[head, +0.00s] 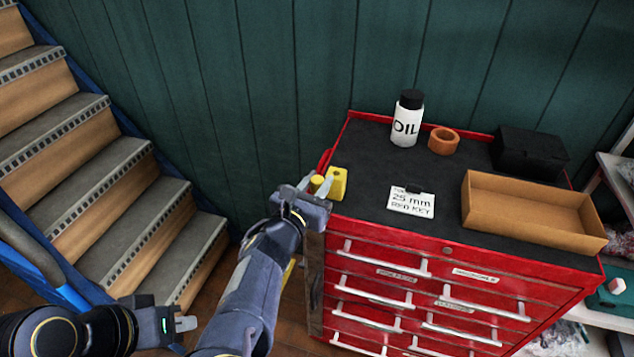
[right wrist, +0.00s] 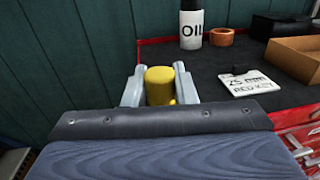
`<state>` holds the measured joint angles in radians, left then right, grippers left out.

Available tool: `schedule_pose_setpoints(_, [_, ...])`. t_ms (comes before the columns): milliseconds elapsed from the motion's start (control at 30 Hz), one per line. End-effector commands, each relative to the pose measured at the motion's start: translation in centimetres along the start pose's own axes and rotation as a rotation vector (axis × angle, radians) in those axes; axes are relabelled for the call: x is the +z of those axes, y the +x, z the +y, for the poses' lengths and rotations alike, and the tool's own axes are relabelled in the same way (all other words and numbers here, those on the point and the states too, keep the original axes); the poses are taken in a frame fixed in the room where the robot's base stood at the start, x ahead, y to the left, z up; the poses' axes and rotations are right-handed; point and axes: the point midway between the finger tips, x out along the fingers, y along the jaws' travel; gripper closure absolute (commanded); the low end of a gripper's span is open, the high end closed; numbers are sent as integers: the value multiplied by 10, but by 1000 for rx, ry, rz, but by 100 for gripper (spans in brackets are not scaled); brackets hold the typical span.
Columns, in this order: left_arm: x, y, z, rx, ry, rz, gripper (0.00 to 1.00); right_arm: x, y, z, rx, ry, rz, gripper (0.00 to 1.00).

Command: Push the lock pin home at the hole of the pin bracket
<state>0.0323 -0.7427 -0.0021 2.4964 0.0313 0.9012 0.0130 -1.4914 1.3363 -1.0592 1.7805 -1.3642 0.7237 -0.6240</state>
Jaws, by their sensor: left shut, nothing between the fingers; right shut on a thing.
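The yellow pin bracket (head: 338,182) stands upright at the near left corner of the red tool cabinet's top. My right gripper (head: 318,187) is beside its left face, shut on the lock pin (head: 317,181). In the right wrist view the pin's round yellow end (right wrist: 160,84) sits between the two grey fingers (right wrist: 158,90). The pin hides most of the bracket there. I cannot tell how deep the pin sits in the hole. My left gripper (head: 186,323) is shut and empty, low at the left, away from the cabinet.
On the dark cabinet top (head: 372,161) are an oil bottle (head: 407,122), an orange ring (head: 443,140), a black box (head: 530,152), a cardboard tray (head: 533,209) and a "25 mm red key" card (head: 411,202). A staircase (head: 105,190) is at left; a green wall stands behind.

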Motion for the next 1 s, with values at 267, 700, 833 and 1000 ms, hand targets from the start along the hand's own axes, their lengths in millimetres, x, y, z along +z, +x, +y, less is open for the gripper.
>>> schedule_pose_setpoints(267, [1, 3, -1, 0, 0, 0, 100, -4, 0, 0, 0, -1, -1, 99])
schedule_pose_setpoints(700, [5, 10, -4, 0, 0, 0, 100, -15, 0, 0, 0, -2, -1, 99])
schedule_pose_setpoints(833, [6, 12, -5, 0, 0, 0, 100, -18, 0, 0, 0, -2, -1, 99])
schedule_pose_setpoints(1000, [7, 14, -6, 0, 0, 0, 100, -23, 0, 0, 0, -2, -1, 99])
